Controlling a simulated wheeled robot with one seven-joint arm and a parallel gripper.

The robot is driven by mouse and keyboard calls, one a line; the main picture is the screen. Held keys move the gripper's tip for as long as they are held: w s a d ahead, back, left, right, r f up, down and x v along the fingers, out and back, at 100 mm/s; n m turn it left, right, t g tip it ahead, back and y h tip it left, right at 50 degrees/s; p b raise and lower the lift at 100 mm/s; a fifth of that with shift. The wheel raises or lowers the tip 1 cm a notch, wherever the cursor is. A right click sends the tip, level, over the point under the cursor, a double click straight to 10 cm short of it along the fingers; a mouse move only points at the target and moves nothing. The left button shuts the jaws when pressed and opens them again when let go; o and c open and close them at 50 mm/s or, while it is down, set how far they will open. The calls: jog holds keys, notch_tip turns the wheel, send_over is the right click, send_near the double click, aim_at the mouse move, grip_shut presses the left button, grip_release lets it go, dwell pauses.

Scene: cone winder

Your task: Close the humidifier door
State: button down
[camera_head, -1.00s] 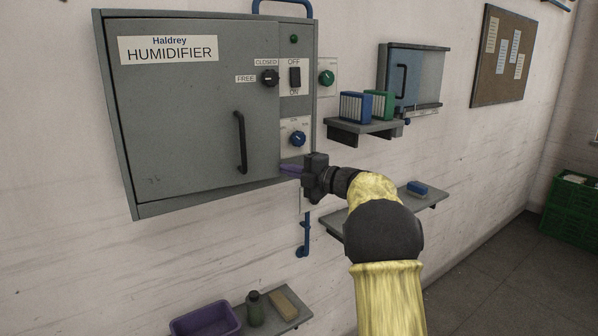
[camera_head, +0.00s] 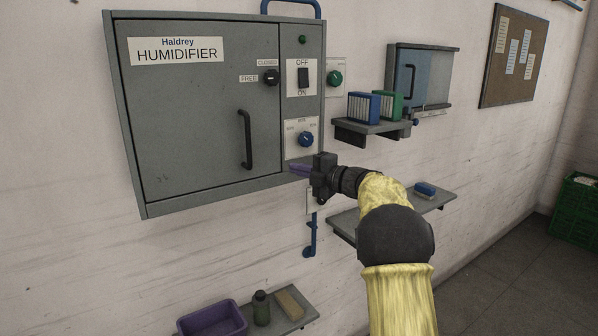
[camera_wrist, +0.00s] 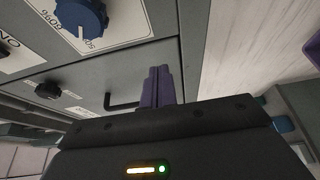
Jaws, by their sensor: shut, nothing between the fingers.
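The grey humidifier (camera_head: 222,200) hangs on the wall at the left in the head view. Its door (camera_head: 190,120) lies flush in the cabinet front, with no clear gap at its edges. The black door handle (camera_head: 246,140) is upright near the door's right edge; it also shows in the wrist view (camera_wrist: 121,103). The black latch knob (camera_head: 270,77) sits by the CLOSED and FREE labels. My gripper (camera_head: 300,171) is at the cabinet's lower right corner, below the dial and right of the handle. Its purple fingers (camera_wrist: 158,88) are together and empty, apart from the handle.
An OFF/ON switch (camera_head: 303,77) and a blue dial (camera_head: 305,139) are on the humidifier's right panel. A shelf with blue (camera_head: 364,106) and green boxes (camera_head: 390,104) stands right of it. A lower shelf (camera_head: 437,200) is behind my arm. A purple bin (camera_head: 212,320) is below.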

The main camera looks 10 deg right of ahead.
jog(key=w+d+b+v, duration=0.1)
jog(key=b+v, duration=0.4)
jog(key=v, duration=0.7)
jog(key=shift+w+d+b, duration=0.35)
jog(key=shift+w+d, duration=0.05)
jog(key=shift+r, duration=0.15)
